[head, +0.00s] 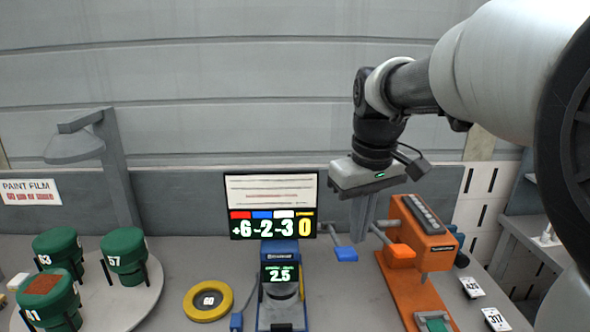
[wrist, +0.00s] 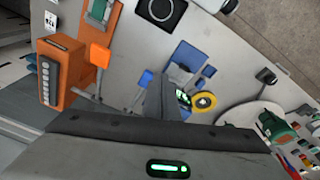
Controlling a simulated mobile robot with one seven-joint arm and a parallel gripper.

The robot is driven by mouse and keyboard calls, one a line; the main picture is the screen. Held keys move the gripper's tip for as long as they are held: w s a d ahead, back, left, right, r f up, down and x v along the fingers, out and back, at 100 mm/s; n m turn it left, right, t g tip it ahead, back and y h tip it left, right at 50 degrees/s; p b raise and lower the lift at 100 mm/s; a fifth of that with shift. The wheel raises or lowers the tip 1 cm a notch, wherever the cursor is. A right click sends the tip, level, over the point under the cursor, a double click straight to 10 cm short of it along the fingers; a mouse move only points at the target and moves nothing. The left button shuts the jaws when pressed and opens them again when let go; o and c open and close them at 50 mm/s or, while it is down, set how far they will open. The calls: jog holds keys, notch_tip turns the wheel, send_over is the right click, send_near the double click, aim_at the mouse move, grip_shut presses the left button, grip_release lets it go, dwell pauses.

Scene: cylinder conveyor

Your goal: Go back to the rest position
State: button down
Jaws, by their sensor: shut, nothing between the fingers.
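My gripper (head: 361,238) hangs fingers down in the head view, above the bench and between the display screen and the orange machine. Its fingers are together and nothing shows between them. In the wrist view the closed fingers (wrist: 163,98) point out over the bench, with the blue device beyond them. The fingers look close to a blue paddle (head: 346,254) and an orange paddle (head: 403,251) on rods; I cannot tell whether they touch anything.
The orange machine (head: 425,240) stands right of my gripper. A blue device (head: 280,254) reading 2.5 stands below the screen (head: 272,203). A yellow ring (head: 208,301) lies left. Several green cylinders (head: 124,250) stand on a round table (head: 143,296) by a grey lamp (head: 75,146).

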jog(key=s+f+m+t, duration=0.2)
jog(key=s+m+t, duration=0.2)
jog(key=s, duration=1.2)
jog(key=shift+s+f, duration=0.35)
jog(key=shift+s, duration=0.05)
dwell(1.0)
